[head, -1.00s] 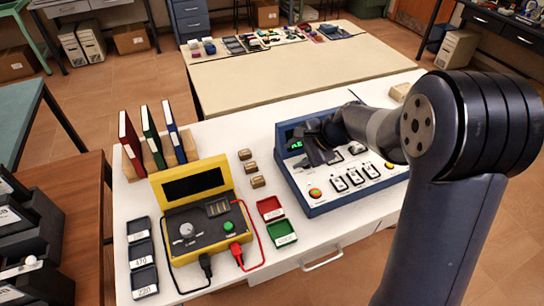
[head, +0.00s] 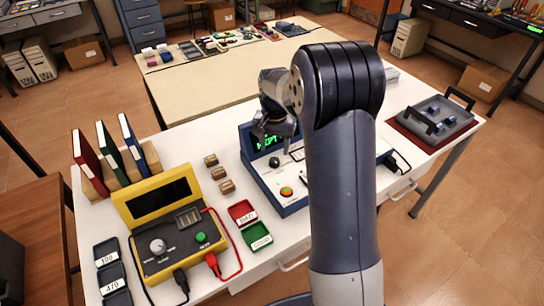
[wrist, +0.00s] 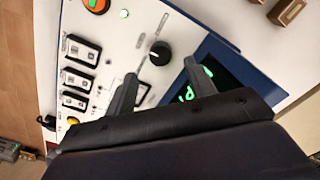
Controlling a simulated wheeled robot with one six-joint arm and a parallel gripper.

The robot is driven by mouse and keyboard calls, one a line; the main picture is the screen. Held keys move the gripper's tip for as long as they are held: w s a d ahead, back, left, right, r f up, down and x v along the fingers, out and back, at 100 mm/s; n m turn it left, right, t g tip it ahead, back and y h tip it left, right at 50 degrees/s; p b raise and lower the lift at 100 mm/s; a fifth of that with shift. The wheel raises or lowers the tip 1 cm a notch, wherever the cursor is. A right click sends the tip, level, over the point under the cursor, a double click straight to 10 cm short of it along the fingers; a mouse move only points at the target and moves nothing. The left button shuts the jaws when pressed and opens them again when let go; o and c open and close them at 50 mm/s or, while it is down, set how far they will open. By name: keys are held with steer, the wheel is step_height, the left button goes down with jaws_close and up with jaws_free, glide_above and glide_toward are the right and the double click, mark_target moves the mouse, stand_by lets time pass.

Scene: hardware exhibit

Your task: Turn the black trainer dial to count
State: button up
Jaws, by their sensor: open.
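The blue trainer (head: 247,160) stands on the white table with a pale sloping panel, and its dark screen (head: 268,142) shows green characters. The black trainer dial (head: 274,162) is a round knob at the left of the panel, below the screen. In the wrist view the dial (wrist: 160,53) lies between and just beyond the fingertips, with a small pale mark on it. My gripper (head: 272,130) is above the trainer in front of the screen. In the wrist view my gripper (wrist: 161,72) is open and empty, its fingers apart from the dial. The dial's printed labels are too small to read.
An orange-and-green button (head: 287,192) and white switches (wrist: 80,75) share the panel. A yellow meter (head: 160,220) with leads, red and green trays (head: 257,236) and small wooden blocks (head: 219,173) stand left. A grey tray (head: 435,118) is at right.

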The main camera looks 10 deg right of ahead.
mark_target(274, 160)
steer(key=shift+f, duration=2.7)
steer(key=shift+c, duration=0.5)
steer(key=c, duration=0.9)
steer(key=shift+o, duration=0.2)
steer(key=shift+m, duration=0.3)
steer(key=m, duration=0.3)
steer(key=shift+m+b, duration=0.3)
steer(key=shift+m, duration=2.3)
